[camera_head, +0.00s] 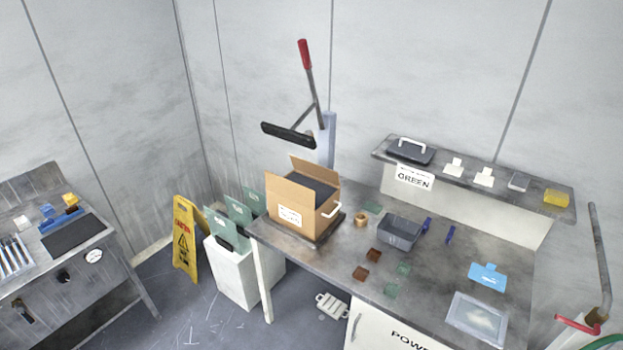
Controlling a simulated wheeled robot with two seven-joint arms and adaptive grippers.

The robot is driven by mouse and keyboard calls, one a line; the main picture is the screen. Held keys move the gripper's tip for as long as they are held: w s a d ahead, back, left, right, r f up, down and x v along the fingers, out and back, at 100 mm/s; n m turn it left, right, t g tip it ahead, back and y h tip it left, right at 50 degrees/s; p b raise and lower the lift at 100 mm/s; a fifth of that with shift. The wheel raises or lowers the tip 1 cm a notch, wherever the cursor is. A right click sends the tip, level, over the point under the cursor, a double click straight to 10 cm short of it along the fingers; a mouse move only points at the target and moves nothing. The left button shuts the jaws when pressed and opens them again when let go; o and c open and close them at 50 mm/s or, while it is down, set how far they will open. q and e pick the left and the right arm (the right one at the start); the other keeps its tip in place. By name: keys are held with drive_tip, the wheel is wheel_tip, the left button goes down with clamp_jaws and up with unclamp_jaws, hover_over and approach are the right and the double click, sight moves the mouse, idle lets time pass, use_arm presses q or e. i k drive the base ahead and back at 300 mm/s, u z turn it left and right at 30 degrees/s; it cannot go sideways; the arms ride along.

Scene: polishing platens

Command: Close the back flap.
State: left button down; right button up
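A brown cardboard box (283,198) stands at the left end of the grey workbench, on a dark flat base. Its top is open and something dark (313,186) shows inside. The back flap (314,167) stands up along the far edge of the opening. Another flap shows raised at the near left side. The front has a white label (290,216), and a white handle (332,210) shows on the right side. Neither of my grippers is in view.
A press lever with a red grip (304,55) and a black bar (288,134) rises behind the box. A grey bin (398,234), small brown and green blocks and a blue card (488,275) lie to its right. A raised shelf (462,176) runs behind.

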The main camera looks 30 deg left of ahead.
sight(331, 177)
drive_tip(key=z, duration=0.85)
drive_tip(key=k, duration=0.1)
drive_tip(key=u, duration=1.7)
drive_tip(key=i, duration=1.5)
drive_tip(key=z, duration=0.8)
